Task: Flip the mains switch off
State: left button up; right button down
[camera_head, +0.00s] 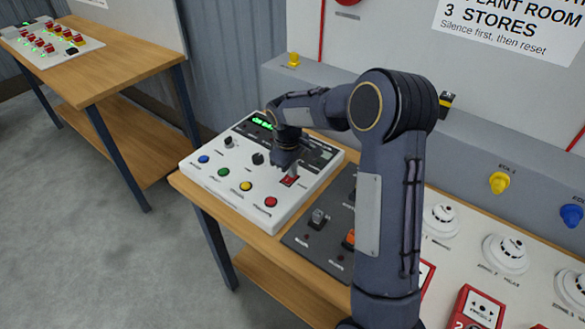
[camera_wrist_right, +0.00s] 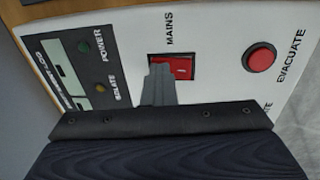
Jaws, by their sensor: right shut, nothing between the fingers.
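The mains switch (camera_head: 289,181) is a small red rocker in a dark frame on the white control panel (camera_head: 236,203). It also shows in the right wrist view, labelled MAINS (camera_wrist_right: 183,69). My right gripper (camera_head: 281,168) is shut and empty, pointing down just beside the switch. In the right wrist view its fingertips (camera_wrist_right: 159,75) overlap the left part of the rocker. I cannot tell whether they touch it, or which way it is tipped. A POWER lamp (camera_wrist_right: 84,46) looks dark green, and an ISOLATE lamp (camera_wrist_right: 100,88) looks dull amber. My left gripper is out of view.
Blue, green, yellow and red buttons line the panel's front, the red EVACUATE button (camera_wrist_right: 259,57) nearest the switch. Black knobs (camera_head: 257,158) and a lit green display (camera_head: 262,123) sit behind. A dark grey panel (camera_head: 310,246) with levers lies right of it.

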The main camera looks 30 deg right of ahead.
aim_at(287, 181)
jog(key=shift+s+a+f, duration=0.25)
jog(key=shift+s+a, duration=0.1)
jog(key=shift+a, duration=0.25)
jog(key=shift+a+r, duration=0.15)
jog(key=shift+a, duration=0.05)
jog(key=shift+d, duration=0.1)
jog(key=shift+r, duration=0.3)
jog(key=r+p, duration=0.2)
jog(key=r, duration=0.1)
jog(key=r+p, duration=0.1)
jog(key=p, duration=0.1)
jog(key=shift+s+a+r, duration=0.1)
jog(key=shift+a+r, duration=0.2)
jog(key=shift+r, duration=0.1)
jog(key=shift+a+r+b, duration=0.15)
jog(key=shift+r+b, duration=0.3)
jog(key=shift+b, duration=0.45)
notch_tip(287, 181, up, 8)
jog(key=shift+s+a+f+b, duration=0.15)
jog(key=shift+s+a+b, duration=0.1)
jog(key=shift+a+b, duration=0.1)
